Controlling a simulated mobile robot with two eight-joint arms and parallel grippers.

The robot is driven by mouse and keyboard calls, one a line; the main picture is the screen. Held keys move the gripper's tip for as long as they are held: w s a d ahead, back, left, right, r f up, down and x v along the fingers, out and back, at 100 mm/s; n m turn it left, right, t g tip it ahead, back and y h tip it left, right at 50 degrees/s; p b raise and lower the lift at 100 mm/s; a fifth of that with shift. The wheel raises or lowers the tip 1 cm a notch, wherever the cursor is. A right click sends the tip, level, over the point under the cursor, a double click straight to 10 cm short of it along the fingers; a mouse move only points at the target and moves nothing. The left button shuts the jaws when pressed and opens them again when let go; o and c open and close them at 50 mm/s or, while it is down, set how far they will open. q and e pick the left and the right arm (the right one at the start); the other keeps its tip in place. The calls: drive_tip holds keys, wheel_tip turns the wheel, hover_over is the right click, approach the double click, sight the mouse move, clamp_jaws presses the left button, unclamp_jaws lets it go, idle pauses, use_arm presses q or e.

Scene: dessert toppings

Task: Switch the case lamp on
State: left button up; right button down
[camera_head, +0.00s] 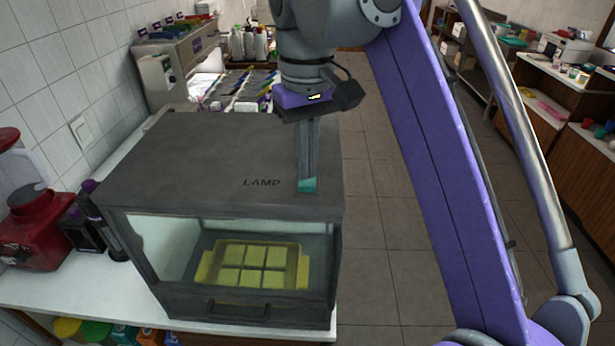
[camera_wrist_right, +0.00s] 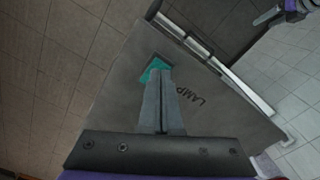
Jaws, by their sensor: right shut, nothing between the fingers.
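The grey display case (camera_head: 190,155) stands on the white counter, with the word LAMP on its top near the front right corner. A teal switch (camera_head: 308,185) sits beside that word; it also shows in the right wrist view (camera_wrist_right: 155,68), partly covered by my fingers. My right gripper (camera_head: 306,182) is shut and empty, pointing down with its fingertips at the switch. I cannot tell whether the tips press on it. Behind the case's glass front is a yellow tray (camera_head: 205,270) holding several yellow square pieces. My left gripper is not in view.
A red machine (camera_head: 35,228) and dark bottles (camera_head: 85,225) stand left of the case on the white counter (camera_head: 60,290). Bottles and a metal machine (camera_head: 175,65) are behind it. The tiled floor (camera_head: 370,260) to the right is clear.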

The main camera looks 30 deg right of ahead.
sight(306, 183)
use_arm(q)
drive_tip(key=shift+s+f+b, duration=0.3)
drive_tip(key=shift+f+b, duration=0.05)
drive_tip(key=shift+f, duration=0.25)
use_arm(e)
drive_tip(key=shift+f, duration=0.8)
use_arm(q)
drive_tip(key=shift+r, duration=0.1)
use_arm(e)
drive_tip(key=shift+r, duration=0.1)
drive_tip(key=shift+r+p, duration=1.75)
drive_tip(key=shift+r, duration=0.75)
drive_tip(key=shift+w+r, duration=0.15)
drive_tip(key=shift+r, duration=0.75)
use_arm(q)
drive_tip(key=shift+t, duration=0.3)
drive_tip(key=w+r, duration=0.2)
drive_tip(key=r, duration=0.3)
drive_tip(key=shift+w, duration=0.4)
use_arm(e)
drive_tip(key=shift+s, duration=0.2)
